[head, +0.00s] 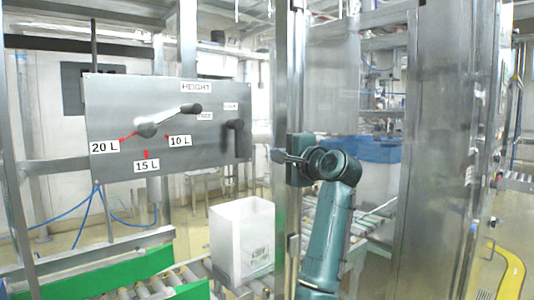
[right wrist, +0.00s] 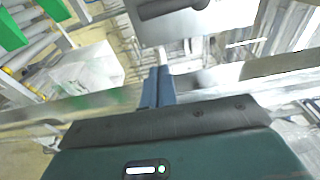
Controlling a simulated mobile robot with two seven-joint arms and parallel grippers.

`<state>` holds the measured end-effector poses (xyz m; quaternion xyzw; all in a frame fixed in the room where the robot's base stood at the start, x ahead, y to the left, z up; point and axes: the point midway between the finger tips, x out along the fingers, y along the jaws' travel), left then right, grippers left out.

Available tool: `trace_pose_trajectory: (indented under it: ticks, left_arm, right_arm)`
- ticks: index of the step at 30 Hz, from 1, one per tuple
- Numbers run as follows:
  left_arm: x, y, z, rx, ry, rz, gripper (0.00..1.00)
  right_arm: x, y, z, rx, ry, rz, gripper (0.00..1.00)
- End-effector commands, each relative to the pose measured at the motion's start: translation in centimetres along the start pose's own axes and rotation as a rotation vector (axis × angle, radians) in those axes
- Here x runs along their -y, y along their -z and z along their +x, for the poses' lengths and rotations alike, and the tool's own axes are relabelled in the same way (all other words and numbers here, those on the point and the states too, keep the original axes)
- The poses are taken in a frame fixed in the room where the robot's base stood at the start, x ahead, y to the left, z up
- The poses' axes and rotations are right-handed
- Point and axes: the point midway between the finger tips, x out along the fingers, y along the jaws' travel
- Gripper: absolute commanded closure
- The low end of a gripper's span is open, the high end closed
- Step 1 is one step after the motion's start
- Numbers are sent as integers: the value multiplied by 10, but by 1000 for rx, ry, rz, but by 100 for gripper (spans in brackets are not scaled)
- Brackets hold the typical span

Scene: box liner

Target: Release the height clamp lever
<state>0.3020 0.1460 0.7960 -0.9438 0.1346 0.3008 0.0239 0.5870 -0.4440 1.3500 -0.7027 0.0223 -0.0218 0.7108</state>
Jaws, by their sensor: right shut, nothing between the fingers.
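A grey metal panel (head: 110,105) labelled HEIGHT stands at the left of the head view. A dark lever (head: 237,138) hangs downward near its right edge, below a small label too small to read. A crank with a dark knob (head: 191,108) sits left of it, its hub near the 20 L, 15 L and 10 L marks. My right gripper (head: 278,157) is shut and empty, right of the panel and apart from the lever. In the right wrist view its closed fingers (right wrist: 157,86) point toward the panel (right wrist: 190,25), where a dark handle (right wrist: 165,7) shows at the top edge.
A white open box (head: 240,240) stands on the roller conveyor (head: 150,285) below the panel. Green side plates (head: 85,280) flank the rollers. A metal upright (head: 288,80) rises just beside my right gripper. A large metal cabinet (head: 450,130) stands at right.

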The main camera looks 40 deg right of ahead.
Motion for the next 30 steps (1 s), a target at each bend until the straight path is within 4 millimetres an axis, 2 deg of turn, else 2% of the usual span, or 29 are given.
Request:
trace_pose_trajectory:
  ticks: [9,15,22,30]
  left_arm:
    - [4,2,-8,34,18,-14,100]
    - [6,-1,-11,56,24,-14,100]
    - [7,3,-12,61,25,-5,100]
    - [8,3,-12,63,25,3,100]
  right_arm:
    - [3,-1,61,3,-3,0,100]
    - [2,-1,89,2,-2,-1,100]
    - [2,-29,78,1,1,-2,100]
    - [0,-39,74,0,0,-3,100]
